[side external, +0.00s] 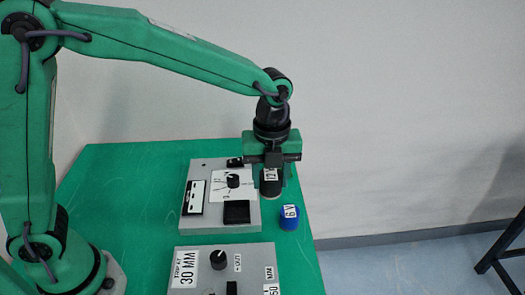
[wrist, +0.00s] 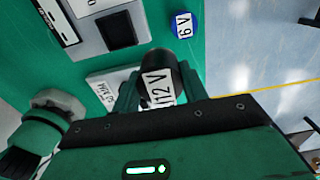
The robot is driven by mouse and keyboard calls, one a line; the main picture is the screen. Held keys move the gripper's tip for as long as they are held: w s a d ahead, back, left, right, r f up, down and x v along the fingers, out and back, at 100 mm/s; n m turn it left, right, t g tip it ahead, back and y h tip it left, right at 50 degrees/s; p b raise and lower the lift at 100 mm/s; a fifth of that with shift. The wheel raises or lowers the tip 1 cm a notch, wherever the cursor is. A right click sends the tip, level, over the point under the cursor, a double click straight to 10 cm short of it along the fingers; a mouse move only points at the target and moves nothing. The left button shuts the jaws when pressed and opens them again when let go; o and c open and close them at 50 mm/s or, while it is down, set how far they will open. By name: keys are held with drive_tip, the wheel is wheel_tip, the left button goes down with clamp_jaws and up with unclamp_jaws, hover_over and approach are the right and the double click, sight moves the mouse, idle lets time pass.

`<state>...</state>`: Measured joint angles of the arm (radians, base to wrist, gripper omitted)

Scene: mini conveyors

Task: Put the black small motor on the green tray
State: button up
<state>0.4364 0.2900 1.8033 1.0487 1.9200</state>
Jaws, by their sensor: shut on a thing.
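The black small motor (side external: 271,188) carries a white label reading 12 V, partly hidden in the side view. My gripper (side external: 269,178) points down and is shut on it, above the right edge of a grey control panel. In the wrist view the dark motor (wrist: 155,70) sits between the two green fingers of my gripper (wrist: 160,88), its 12 V label facing the camera. I cannot make out a separate green tray; the green worktop (side external: 120,190) is the only broad green surface I see.
A blue 6 V motor (side external: 289,218) stands on the green surface just right of the grey panel (side external: 190,222); it also shows in the wrist view (wrist: 184,24). A second panel (side external: 205,254) with a knob lies nearer the camera. The worktop's left part is clear.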

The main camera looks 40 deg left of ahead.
drive_tip(key=w+a+f, duration=0.1)
drive_tip(key=w+a, duration=0.1)
drive_tip(key=w, duration=0.4)
drive_tip(key=w+a+f, duration=0.1)
drive_tip(key=w+a, duration=0.1)
drive_tip(key=w, duration=0.5)
drive_tip(key=shift+f, duration=0.4)
drive_tip(key=shift+w+a, duration=0.1)
drive_tip(key=shift+w, duration=0.05)
drive_tip(key=w+a+f, duration=0.2)
drive_tip(key=a, duration=0.1)
drive_tip(key=w+a+f, duration=0.2)
drive_tip(key=a, duration=0.1)
drive_tip(key=w+a+f, duration=0.2)
drive_tip(key=a+f, duration=0.1)
drive_tip(key=shift+w+a, duration=0.2)
drive_tip(key=shift+w, duration=0.15)
drive_tip(key=shift+f, duration=2)
drive_tip(key=shift+f, duration=0.15)
drive_tip(key=o, duration=1.2)
drive_tip(key=shift+o, duration=0.2)
